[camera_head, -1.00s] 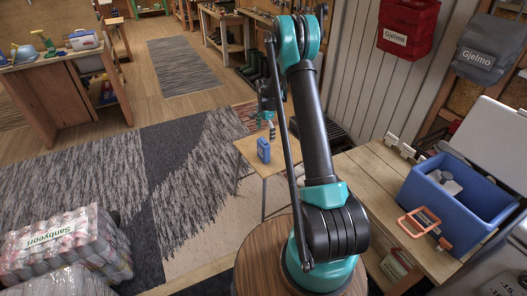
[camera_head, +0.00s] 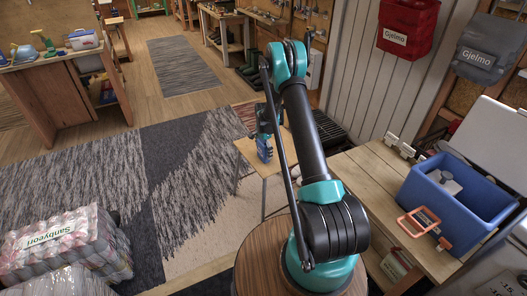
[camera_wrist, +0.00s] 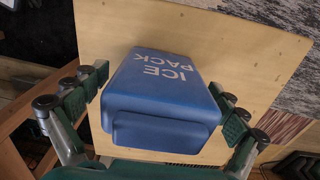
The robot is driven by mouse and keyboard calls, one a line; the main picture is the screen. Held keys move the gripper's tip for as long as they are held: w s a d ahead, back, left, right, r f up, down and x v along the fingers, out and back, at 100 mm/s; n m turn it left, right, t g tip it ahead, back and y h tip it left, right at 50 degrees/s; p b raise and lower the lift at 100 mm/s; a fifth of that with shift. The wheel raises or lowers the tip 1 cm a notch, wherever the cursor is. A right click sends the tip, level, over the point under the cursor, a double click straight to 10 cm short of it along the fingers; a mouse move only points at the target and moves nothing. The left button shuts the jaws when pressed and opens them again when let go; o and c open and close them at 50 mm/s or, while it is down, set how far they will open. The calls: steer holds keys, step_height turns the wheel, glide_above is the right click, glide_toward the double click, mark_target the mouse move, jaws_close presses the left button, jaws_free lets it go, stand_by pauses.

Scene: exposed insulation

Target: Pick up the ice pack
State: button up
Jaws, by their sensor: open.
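The blue ice pack (camera_wrist: 165,90), with "ICE PACK" in white letters, stands on a small light wooden table (camera_wrist: 225,45). In the head view the ice pack (camera_head: 264,152) is partly covered by my gripper (camera_head: 265,135). In the wrist view my gripper (camera_wrist: 160,112) is open, with one finger on each side of the ice pack. A gap shows between the left finger and the pack. The right finger is close to the pack's side, and I cannot tell whether it touches.
A blue cooler box (camera_head: 455,208) with an orange-red handle stands on a wooden bench (camera_head: 375,178) at the right. The patterned rug (camera_head: 100,175) left of the small table is mostly clear.

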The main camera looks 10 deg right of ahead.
steer(key=c, duration=1.6)
